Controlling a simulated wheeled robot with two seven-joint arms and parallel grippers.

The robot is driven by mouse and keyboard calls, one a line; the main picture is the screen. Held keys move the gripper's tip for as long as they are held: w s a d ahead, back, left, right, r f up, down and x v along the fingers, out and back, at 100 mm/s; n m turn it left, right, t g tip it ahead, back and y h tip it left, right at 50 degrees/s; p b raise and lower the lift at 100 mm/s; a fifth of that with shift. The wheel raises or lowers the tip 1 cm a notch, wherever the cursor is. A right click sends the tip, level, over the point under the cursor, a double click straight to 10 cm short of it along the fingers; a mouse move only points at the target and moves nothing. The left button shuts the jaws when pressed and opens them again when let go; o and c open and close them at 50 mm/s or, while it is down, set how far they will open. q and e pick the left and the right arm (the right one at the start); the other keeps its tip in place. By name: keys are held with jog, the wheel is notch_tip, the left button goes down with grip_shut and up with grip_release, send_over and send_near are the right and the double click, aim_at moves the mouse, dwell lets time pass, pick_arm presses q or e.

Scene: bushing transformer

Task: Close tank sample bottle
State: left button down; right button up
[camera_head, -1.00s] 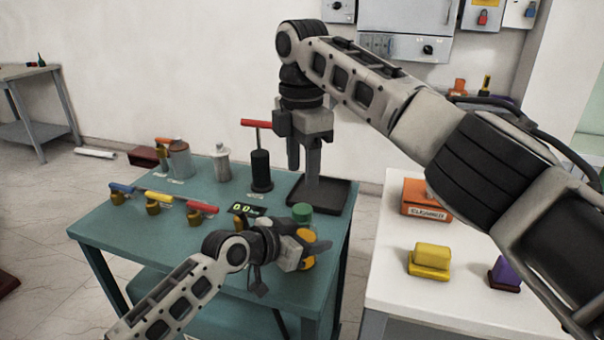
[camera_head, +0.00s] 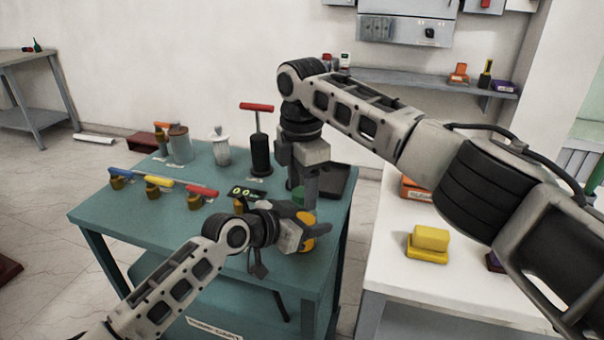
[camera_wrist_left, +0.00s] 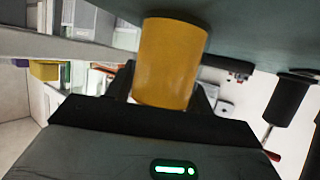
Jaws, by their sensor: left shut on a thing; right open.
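The sample bottle (camera_head: 308,244) has an amber body and stands near the front right corner of the green table. My left gripper (camera_head: 312,232) is shut on its body. The left wrist view shows the amber cylinder (camera_wrist_left: 168,62) between the fingers (camera_wrist_left: 165,85). I cannot tell whether the fingers touch the cap.
The green table (camera_head: 140,215) also bears a row of colour-handled valves (camera_head: 158,186), a grey canister (camera_head: 180,145), a white jar (camera_head: 220,148), a black cylinder with a red T-handle (camera_head: 260,150) and a dark tray (camera_head: 335,180). A white table (camera_head: 395,270) on the right bears a yellow block (camera_head: 430,240).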

jog(key=c, duration=1)
jog(key=o, duration=1.1)
jog(key=shift+c, duration=0.2)
jog(key=shift+r, duration=2.25)
jog(key=shift+c, duration=0.3)
notch_tip(320, 180, up, 4)
jog(key=shift+f, duration=0.2)
